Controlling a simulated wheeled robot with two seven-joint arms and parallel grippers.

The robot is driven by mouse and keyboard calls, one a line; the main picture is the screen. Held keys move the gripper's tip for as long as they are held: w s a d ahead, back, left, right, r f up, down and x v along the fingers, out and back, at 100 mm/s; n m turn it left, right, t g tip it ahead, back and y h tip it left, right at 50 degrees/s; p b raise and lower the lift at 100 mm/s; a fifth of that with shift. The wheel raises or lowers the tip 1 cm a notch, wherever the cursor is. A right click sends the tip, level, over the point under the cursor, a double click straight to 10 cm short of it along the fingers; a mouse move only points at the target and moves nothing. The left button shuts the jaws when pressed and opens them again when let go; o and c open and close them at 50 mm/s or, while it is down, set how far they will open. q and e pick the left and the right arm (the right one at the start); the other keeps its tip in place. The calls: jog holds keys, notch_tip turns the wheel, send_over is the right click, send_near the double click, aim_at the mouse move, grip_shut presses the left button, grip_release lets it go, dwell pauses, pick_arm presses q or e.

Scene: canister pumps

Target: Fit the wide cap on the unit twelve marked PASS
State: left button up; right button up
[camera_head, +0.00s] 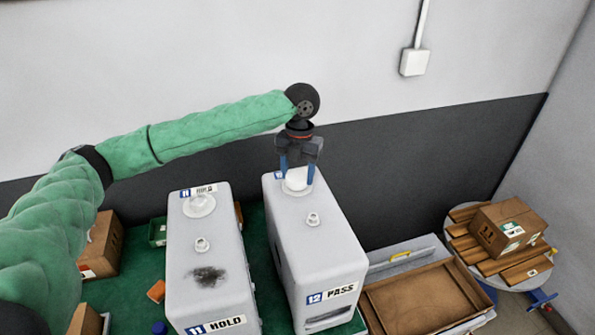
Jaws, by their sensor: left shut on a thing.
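Unit twelve (325,250) is a white canister whose front label reads 12 PASS. It stands upright on the green surface. My left gripper (297,174) points down over its far end, with its two blue fingers shut on a white round piece, which looks like the wide cap (296,181). The cap is at the wide neck on top; the fingers and cap hide the neck, and I cannot tell whether the cap touches or is seated. A small round fitting (313,219) sits nearer on the same top. My right gripper is out of view.
Unit eleven (222,285), marked HOLD, with a dark stain, stands close on the left. A wooden tray (372,316) lies to the right. Cardboard boxes (103,245), a green bin (157,231) and an orange item (156,290) are at left. A round stand (456,215) is far right.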

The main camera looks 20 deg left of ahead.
pick_arm(q)
jog(key=shift+f, duration=0.25)
dwell(0.3)
jog(key=o, duration=1.4)
jog(key=shift+r+p, duration=0.15)
jog(key=shift+p, duration=0.25)
jog(key=shift+r+p, duration=1.85)
jog(key=shift+r, duration=2.5)
